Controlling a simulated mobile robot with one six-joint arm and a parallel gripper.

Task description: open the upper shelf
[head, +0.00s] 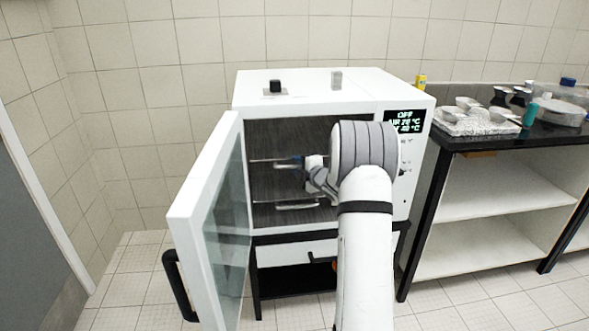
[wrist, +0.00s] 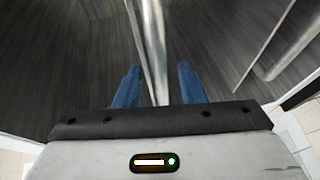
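The white oven cabinet (head: 345,85) stands against the wall with its glass door (head: 205,215) swung wide open to the left. The upper shelf (head: 262,160) shows as a thin metal edge inside the dark chamber. My gripper (head: 298,160) is inside the opening at the height of this shelf; my arm hides the shelf's right part. In the wrist view, the two blue fingers of my gripper (wrist: 159,85) are apart, with a shiny metal bar, seemingly the upper shelf's front (wrist: 152,50), between them. Gaps show on both sides of the bar.
A lower shelf with a handle (head: 290,206) sits below in the chamber; a second metal bar (wrist: 285,45) shows at the right in the wrist view. The door's black handle (head: 178,285) sticks out at left. A black-topped bench (head: 490,140) with dishes stands at right.

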